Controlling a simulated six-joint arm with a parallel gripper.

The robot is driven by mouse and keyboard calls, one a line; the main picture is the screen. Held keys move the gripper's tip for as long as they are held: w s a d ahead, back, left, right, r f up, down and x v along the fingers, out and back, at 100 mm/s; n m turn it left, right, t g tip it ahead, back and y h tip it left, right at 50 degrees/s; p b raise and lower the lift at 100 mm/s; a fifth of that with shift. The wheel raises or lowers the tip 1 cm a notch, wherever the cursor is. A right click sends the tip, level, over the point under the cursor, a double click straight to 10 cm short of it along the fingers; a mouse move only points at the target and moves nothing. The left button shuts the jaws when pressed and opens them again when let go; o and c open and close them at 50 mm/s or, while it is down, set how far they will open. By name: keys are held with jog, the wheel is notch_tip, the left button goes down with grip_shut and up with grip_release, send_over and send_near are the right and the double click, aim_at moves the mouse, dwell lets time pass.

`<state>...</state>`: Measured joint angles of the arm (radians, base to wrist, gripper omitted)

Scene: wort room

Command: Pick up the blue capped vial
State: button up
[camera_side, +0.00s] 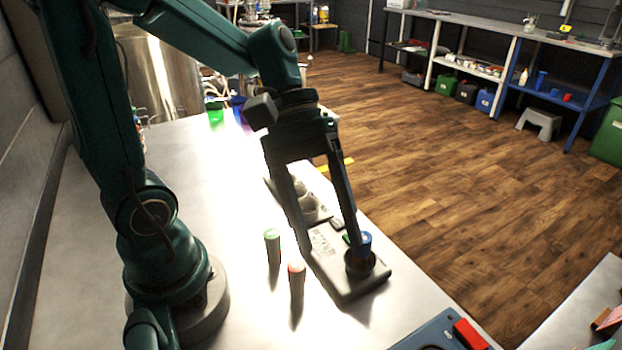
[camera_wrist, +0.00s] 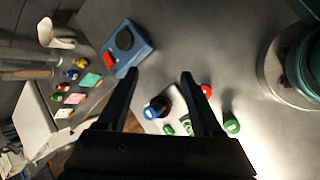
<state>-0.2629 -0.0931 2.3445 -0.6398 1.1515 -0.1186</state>
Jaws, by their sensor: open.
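The blue capped vial (camera_side: 366,241) stands in a dark round holder (camera_side: 361,264) at the near end of a grey plate (camera_side: 346,290) on the bench. Its blue cap (camera_wrist: 151,112) also shows in the wrist view, between the fingers and closer to the left one. My gripper (camera_side: 332,246) points down with its fingers apart and empty; in the side view its right finger overlaps the cap's left edge. Whether they touch, I cannot tell. The wrist view shows my gripper (camera_wrist: 160,74) wide open. The vial's lower part is hidden by the holder.
A green capped vial (camera_side: 272,245) and a red capped vial (camera_side: 296,280) stand on the bench left of the plate. A blue box with a red part (camera_side: 470,334) is at the near right. Light grey fittings (camera_side: 312,207) sit behind the holder.

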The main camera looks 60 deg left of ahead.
aim_at(361, 249)
jog(key=w+f+n+h, duration=0.1)
jog(key=w+n, duration=0.1)
jog(key=w+a+f+n+h, duration=0.1)
jog(key=n+h, duration=0.1)
jog(key=w+a+f+n+h, duration=0.1)
jog(key=w+n, duration=0.1)
jog(key=n, duration=0.1)
jog(key=shift+w+a+f+t+h, duration=0.1)
jog(key=shift+w+a+t+h, duration=0.2)
jog(key=shift+w+h, duration=0.1)
jog(key=a+f+n+t, duration=0.1)
jog(key=f+n, duration=0.1)
jog(key=w+a+f+n+h, duration=0.1)
jog(key=a+f+n, duration=0.1)
jog(key=shift+w+t+h, duration=0.1)
jog(key=shift+t+h, duration=0.2)
jog(key=shift+t, duration=0.1)
jog(key=shift+a+f+n, duration=0.15)
jog(key=shift+f+n, duration=0.1)
jog(key=shift+n, duration=0.15)
jog(key=shift+f, duration=0.15)
jog(key=shift+x, duration=2.4)
grip_shut()
